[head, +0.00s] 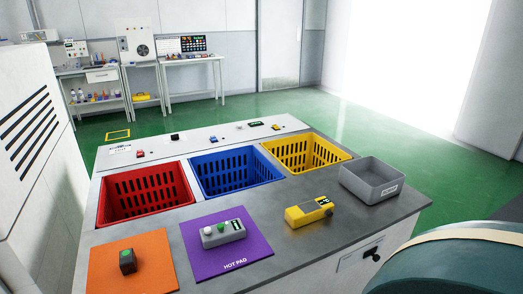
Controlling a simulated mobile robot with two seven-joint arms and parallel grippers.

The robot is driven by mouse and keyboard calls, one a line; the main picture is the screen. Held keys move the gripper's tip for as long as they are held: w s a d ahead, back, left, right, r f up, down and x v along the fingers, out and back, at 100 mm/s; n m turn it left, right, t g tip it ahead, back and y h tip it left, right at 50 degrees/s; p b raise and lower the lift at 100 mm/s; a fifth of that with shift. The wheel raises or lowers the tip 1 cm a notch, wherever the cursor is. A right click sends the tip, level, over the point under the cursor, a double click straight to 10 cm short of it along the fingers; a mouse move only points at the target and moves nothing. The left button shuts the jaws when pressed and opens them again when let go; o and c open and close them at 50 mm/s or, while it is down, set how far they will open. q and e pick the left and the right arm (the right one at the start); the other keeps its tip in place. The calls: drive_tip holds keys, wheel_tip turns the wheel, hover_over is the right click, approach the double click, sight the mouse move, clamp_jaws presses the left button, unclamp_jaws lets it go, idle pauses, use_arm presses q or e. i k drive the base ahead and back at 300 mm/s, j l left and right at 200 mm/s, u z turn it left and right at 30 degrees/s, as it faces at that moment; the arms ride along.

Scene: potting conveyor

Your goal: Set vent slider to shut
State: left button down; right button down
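I cannot make out a part clearly marked as the vent slider. A pale panel (352,264) on the front side of the grey workbench (300,252) carries a small black handle or knob (373,253) and a dark label. Whether this is the slider, and what position it is in, is too small to tell. A white cabinet (50,170) at the left has dark slanted slots (30,127), with no slider visible on it. Neither of my grippers shows in the head view.
The workbench holds red (146,192), blue (235,172) and yellow (303,153) baskets, a grey bin (371,181), a yellow device (309,212), and orange (130,270) and purple (235,252) pads bearing small boxes. A teal rounded object (465,270) fills the lower right. Green floor lies open behind.

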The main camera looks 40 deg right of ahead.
sight(375, 258)
drive_tip(key=z, duration=2.25)
drive_tip(key=i+u, duration=0.2)
drive_tip(key=u, duration=0.15)
drive_tip(key=i+l+u, duration=0.1)
drive_tip(key=u, duration=0.25)
drive_tip(key=i+l+u, duration=0.1)
drive_tip(key=u, duration=0.25)
drive_tip(key=i+l, duration=0.05)
drive_tip(key=i, duration=0.05)
